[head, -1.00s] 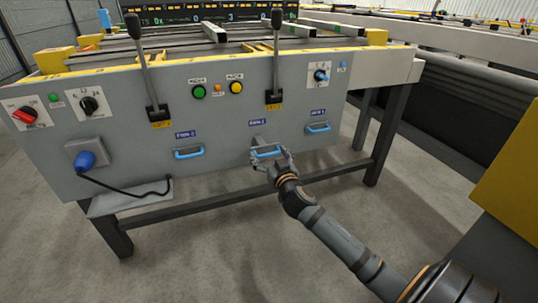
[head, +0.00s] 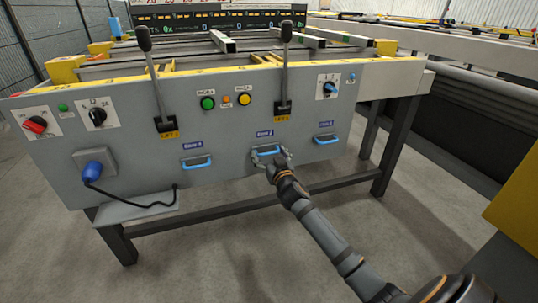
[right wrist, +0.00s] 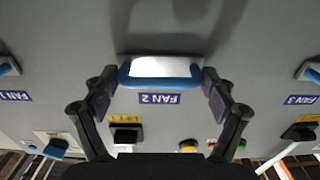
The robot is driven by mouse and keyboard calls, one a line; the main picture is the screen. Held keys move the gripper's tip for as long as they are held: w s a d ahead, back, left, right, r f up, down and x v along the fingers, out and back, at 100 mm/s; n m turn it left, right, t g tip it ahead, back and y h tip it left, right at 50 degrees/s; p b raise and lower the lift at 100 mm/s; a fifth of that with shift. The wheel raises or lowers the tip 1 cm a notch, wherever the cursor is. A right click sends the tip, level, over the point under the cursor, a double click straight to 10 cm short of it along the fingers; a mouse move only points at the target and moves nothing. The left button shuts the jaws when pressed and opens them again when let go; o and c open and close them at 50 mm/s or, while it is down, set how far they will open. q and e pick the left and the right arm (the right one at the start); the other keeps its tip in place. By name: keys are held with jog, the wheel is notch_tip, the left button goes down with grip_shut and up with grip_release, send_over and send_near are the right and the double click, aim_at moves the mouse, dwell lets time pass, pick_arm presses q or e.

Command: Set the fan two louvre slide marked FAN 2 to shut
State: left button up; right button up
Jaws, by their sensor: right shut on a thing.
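The FAN 2 slide has a blue handle (head: 267,152) on the grey panel, just under its blue label (head: 265,133). In the right wrist view the FAN 2 handle (right wrist: 160,80) and label (right wrist: 159,99) appear upside down. My right gripper (head: 277,160) is shut on this handle, with one finger at each end of it in the right wrist view (right wrist: 160,88). The handle's height below its label matches that of its two neighbours. My left gripper is not in view.
The FAN 3 handle (head: 196,163) is to the left and the FAN 1 handle (head: 326,140) to the right. Two upright levers (head: 155,80) (head: 285,70), buttons and knobs sit higher on the panel. A blue plug (head: 93,170) with a black cable is at left.

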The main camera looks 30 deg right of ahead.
jog(key=o, duration=1.4)
jog(key=shift+d, duration=0.1)
jog(key=shift+s, duration=0.1)
jog(key=v, duration=1.2)
